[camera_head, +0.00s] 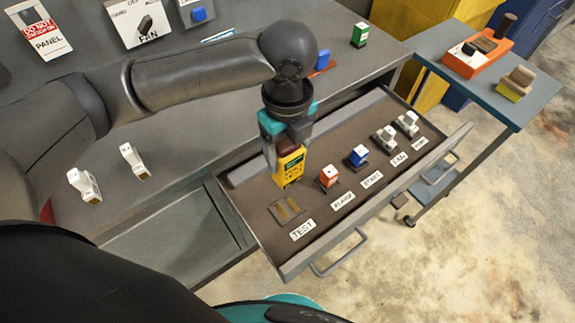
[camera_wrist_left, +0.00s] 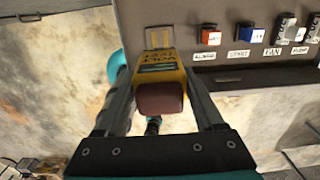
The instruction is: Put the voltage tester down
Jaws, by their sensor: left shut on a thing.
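My left gripper (camera_head: 287,148) points down over the open drawer (camera_head: 262,235) and is shut on the yellow voltage tester (camera_head: 289,168). The tester hangs roughly upright behind the empty slot with tan strips (camera_head: 286,210), beside the TEST label (camera_head: 303,229). I cannot tell how far it is above the drawer floor. In the left wrist view the tester (camera_wrist_left: 172,72) sits between both fingers, its dark red end towards the camera. The slot (camera_wrist_left: 158,40) shows just beyond it. My right gripper is not in view.
To the right in the drawer stand a red-orange block (camera_head: 328,176), a blue block (camera_head: 358,156) and grey-white pieces (camera_head: 385,138), each by a label. White switches (camera_head: 133,160) stand on the bench at left. A side table (camera_head: 500,95) holds an orange device (camera_head: 478,55).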

